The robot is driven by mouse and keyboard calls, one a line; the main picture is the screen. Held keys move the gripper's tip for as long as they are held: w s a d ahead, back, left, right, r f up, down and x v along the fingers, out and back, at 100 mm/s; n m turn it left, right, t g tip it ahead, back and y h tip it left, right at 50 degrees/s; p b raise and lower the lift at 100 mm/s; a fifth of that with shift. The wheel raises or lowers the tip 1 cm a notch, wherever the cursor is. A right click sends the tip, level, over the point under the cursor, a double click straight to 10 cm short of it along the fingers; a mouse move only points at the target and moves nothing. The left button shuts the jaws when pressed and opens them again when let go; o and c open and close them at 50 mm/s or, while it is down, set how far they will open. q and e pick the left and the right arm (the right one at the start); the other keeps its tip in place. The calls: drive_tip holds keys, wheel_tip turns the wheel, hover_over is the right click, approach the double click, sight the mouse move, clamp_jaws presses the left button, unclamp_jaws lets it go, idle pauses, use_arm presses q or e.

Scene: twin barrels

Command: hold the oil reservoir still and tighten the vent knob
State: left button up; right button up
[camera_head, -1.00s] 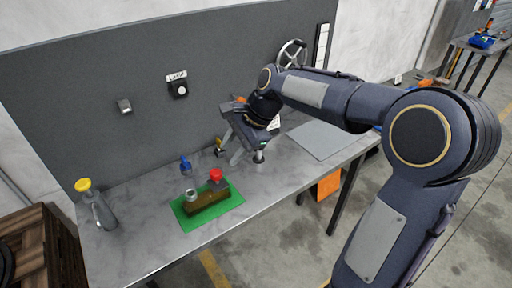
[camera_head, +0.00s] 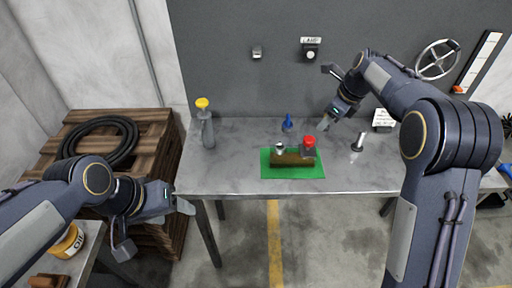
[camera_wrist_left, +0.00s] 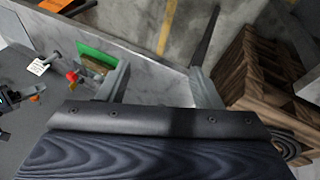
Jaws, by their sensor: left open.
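The oil reservoir seems to be the brown block-like body (camera_head: 291,161) on a green mat (camera_head: 267,171) on the table. A red knob (camera_head: 309,141) stands on a grey block at its right end, and a clear-grey cap (camera_head: 280,148) at its left end. I take the red one as the vent knob. My left gripper (camera_head: 155,228) is open and empty, off the table's front left corner, well away from the reservoir. In the left wrist view the red knob (camera_wrist_left: 71,76) shows beyond the open fingers. My right gripper (camera_head: 327,97) looks open and empty, behind and right of the knob.
A yellow-capped bottle (camera_head: 208,130) stands at the table's left, a blue item (camera_head: 287,123) behind the mat. A metal post (camera_head: 358,143) and white card (camera_head: 382,118) stand right.

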use_arm(q)
drive_tip(key=w+d+f+n+g+h, duration=0.1)
drive_tip(key=w+d+f+n+g, duration=0.15)
drive_tip(key=w, duration=0.55)
drive_tip(key=n+g+h, duration=0.3)
drive_tip(key=n+h, duration=0.9)
drive_tip(key=h, duration=0.2)
approach(274, 149)
drive_tip(key=s+d, duration=0.1)
drive_tip(key=s, duration=0.2)
drive_tip(key=s+d+r, duration=0.1)
drive_tip(key=s, duration=0.3)
drive_tip(key=s+d, duration=0.1)
drive_tip(key=s, duration=0.2)
drive_tip(key=shift+s+d+r, duration=0.15)
drive_tip(key=shift+d+r, duration=0.05)
drive_tip(key=shift+d, duration=0.2)
drive_tip(key=w+t, duration=0.1)
drive_tip(key=w, duration=0.1)
drive_tip(key=w+n+t, duration=0.1)
drive_tip(key=w, duration=0.2)
drive_tip(key=w+a+t, duration=0.1)
drive_tip(key=w, duration=0.1)
drive_tip(key=shift+w+n+t, duration=0.35)
drive_tip(key=d, duration=0.7)
drive_tip(key=shift+w+d, duration=0.2)
drive_tip(key=shift+w, duration=0.2)
drive_tip(key=shift+f, duration=0.1)
drive_tip(key=c, duration=0.7)
drive_tip(key=shift+c, duration=0.2)
